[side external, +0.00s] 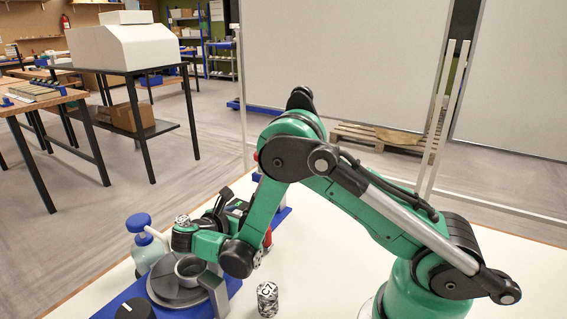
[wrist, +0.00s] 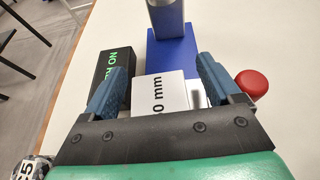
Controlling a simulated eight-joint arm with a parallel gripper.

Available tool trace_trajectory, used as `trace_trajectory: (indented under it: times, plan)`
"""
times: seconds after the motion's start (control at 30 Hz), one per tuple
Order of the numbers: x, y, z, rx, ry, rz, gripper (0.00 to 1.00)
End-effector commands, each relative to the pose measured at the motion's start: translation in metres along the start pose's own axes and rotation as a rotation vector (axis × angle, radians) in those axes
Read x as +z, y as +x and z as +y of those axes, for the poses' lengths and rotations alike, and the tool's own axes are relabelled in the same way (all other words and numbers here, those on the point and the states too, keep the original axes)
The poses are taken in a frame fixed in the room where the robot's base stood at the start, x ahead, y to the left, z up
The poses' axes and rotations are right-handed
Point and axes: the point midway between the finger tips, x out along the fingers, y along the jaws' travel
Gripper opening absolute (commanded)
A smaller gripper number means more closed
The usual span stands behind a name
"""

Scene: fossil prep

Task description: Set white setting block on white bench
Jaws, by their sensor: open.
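The white setting block (wrist: 158,92), printed with a partly hidden "0 mm", is in the wrist view between the two blue fingers of my gripper (wrist: 168,86). My gripper is open, with one finger on each side of the block; I cannot tell whether either touches it. The block's lower part is hidden behind the gripper's dark front plate, so what it rests on is unclear. I cannot make out the block in the side view.
A blue base (wrist: 172,50) with a metal post (wrist: 167,18) stands beyond the block. A black box with green lettering (wrist: 117,62) is left, a red knob (wrist: 251,83) right.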

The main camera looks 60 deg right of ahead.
Motion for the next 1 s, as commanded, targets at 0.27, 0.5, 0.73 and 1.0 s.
trace_trajectory:
  times: [0.27,0.5,0.73,1.0]
  plan:
    - [0.000,0.000,0.000,0.000,0.000,0.000,0.36]
    - [0.000,-0.001,0.000,0.000,0.001,-0.001,0.00]
    - [0.001,-0.001,0.000,0.000,0.001,-0.001,0.00]
    - [0.021,-0.009,0.000,0.000,0.001,-0.001,0.00]
